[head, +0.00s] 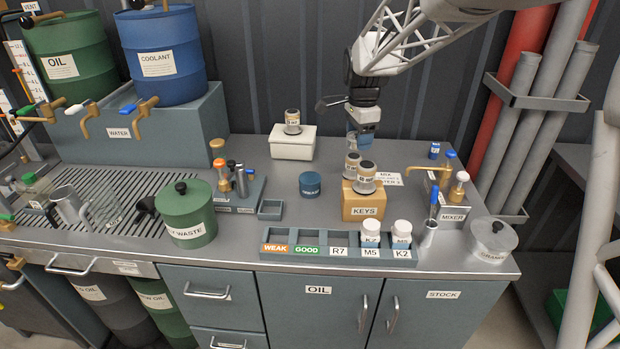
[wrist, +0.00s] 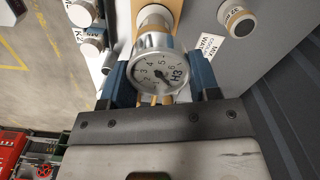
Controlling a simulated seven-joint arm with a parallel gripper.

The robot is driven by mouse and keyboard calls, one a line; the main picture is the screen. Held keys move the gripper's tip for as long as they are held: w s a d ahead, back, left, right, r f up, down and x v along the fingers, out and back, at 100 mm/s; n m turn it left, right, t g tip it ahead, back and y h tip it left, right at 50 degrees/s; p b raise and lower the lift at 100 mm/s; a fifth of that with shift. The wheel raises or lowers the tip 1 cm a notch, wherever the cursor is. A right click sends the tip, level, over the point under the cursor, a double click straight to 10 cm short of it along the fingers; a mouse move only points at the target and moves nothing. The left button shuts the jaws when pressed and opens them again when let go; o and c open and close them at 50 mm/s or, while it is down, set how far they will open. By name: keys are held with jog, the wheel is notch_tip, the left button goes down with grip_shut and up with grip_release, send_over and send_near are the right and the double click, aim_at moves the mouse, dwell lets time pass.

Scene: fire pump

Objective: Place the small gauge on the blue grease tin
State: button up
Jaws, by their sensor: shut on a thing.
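My gripper (head: 356,146) is over the right half of the bench, its blue fingers pointing down. In the wrist view, my gripper (wrist: 155,98) is shut on a round silver gauge (wrist: 158,70) with a white dial marked H3. In the head view the gauge (head: 352,165) shows just below the fingers, partly covered by another gauge (head: 366,178) in front of it, on the tan KEYS box (head: 363,208). I cannot tell whether the held gauge touches the box. The blue grease tin (head: 310,184) stands left of the box, its top bare. The wrist view does not show it clearly.
A third gauge (head: 292,122) sits on a white box (head: 292,147) at the back. A labelled rack (head: 335,249) with two white-capped jars lies in front. The green waste tin (head: 187,213) is left. Bench surface around the blue tin is clear.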

jog(key=s+a, duration=0.8)
notch_tip(320, 180, down, 11)
jog(key=shift+w+f, duration=0.15)
jog(key=shift+w, duration=0.1)
send_over(312, 177)
jog(key=shift+w+f, duration=0.1)
jog(key=shift+f, duration=0.65)
dwell(0.4)
jog(key=shift+f, duration=1.75)
jog(key=shift+f, duration=0.15)
